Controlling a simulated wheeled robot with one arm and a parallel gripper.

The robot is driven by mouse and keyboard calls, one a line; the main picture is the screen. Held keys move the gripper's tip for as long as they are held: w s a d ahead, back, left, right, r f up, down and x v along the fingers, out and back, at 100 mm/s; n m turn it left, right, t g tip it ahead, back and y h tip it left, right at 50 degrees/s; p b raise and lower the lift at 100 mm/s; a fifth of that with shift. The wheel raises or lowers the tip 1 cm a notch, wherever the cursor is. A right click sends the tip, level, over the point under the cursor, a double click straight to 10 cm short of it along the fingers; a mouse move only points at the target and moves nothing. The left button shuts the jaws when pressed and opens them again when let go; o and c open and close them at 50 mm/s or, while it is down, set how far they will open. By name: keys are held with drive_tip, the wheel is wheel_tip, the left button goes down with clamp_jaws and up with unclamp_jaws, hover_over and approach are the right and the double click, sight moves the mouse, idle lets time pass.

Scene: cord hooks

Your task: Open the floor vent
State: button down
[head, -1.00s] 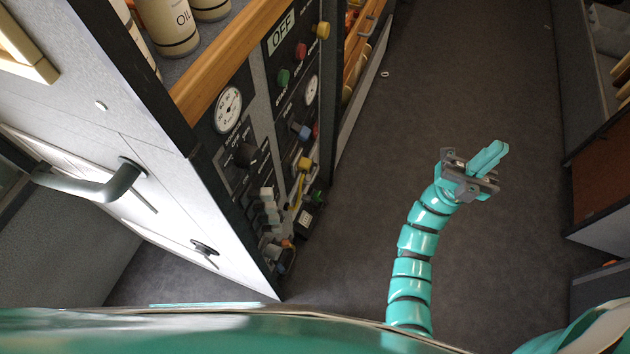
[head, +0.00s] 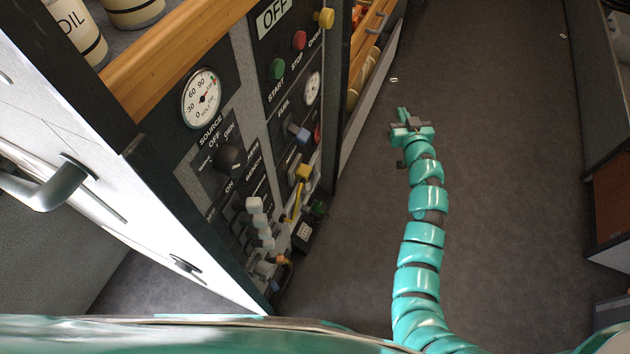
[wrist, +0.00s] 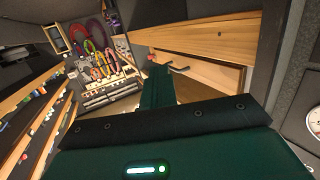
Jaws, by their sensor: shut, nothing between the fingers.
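I cannot make out a floor vent in either view. My gripper (head: 403,112) is at the end of my teal arm, over the dark grey floor (head: 490,190), to the right of the control panel. Its fingers are shut together with nothing between them. In the wrist view, the closed fingers (wrist: 158,88) point away from the camera, towards wooden drawer fronts and a back wall with hanging cords. The gripper is apart from everything around it.
The control panel (head: 230,150) with gauges, buttons and knobs stands at left, beside a white door with a grey handle (head: 50,185). Coloured cords (wrist: 95,45) hang at the back. A wooden drawer (wrist: 200,42) is close to the gripper. The floor aisle is clear except a small white ring (head: 394,79).

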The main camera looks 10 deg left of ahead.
drive_tip(key=s+a+f+n+g+y, duration=0.4)
drive_tip(key=s+a+f+n+g, duration=0.15)
drive_tip(key=a+f, duration=0.3)
drive_tip(key=n+g+y, duration=0.1)
drive_tip(key=n+g, duration=0.6)
drive_tip(key=g, duration=0.1)
approach(302, 185)
drive_tip(key=b+x, duration=0.1)
drive_tip(key=x, duration=0.3)
drive_tip(key=shift+w+a+f+b, duration=0.15)
drive_tip(key=shift+a+f+b, duration=0.1)
drive_tip(key=shift+b, duration=0.05)
